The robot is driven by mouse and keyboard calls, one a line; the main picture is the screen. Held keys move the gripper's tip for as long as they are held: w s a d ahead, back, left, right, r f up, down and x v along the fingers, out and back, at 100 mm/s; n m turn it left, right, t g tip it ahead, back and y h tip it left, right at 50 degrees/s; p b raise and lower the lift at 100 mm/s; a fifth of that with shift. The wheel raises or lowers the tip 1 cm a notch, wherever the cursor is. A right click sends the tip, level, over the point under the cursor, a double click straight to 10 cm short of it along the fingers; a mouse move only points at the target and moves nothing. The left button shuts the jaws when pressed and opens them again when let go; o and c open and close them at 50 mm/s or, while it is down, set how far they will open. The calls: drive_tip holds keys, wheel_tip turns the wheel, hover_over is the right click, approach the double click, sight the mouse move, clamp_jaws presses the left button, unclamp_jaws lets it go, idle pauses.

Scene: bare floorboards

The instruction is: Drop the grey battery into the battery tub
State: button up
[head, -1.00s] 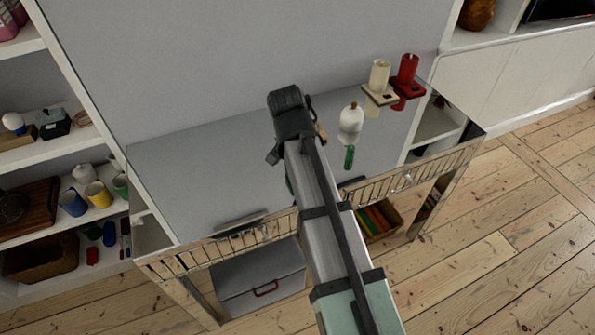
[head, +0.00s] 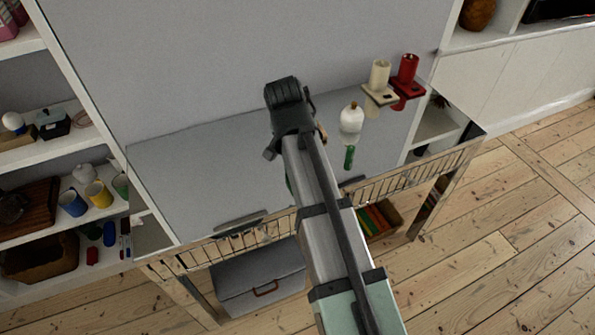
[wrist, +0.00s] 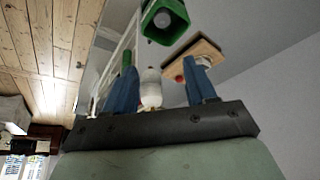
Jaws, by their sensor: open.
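In the wrist view a green square tub (wrist: 183,12) with a dark inside shows at the top, beyond my open fingers. A pale grey round shape (wrist: 163,19) shows inside it; I cannot tell for sure that it is the battery. In the head view my arm hides most of the tub; only a sliver of green shows beside the arm. My gripper (wrist: 161,84) is open, its blue fingers apart with nothing held between them. In the head view my wrist (head: 288,108) is over the grey table and hides the fingers.
A white bottle-like thing (head: 351,117) and a thin green thing (head: 349,157) are right of my arm. Cream (head: 379,74) and red (head: 407,68) cylinders on bases stand at the back right. A wooden board (wrist: 193,48) shows near the tub. The table's left part (head: 200,185) is clear.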

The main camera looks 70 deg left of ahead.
drive_tip(key=v, duration=1.1)
idle(0.4)
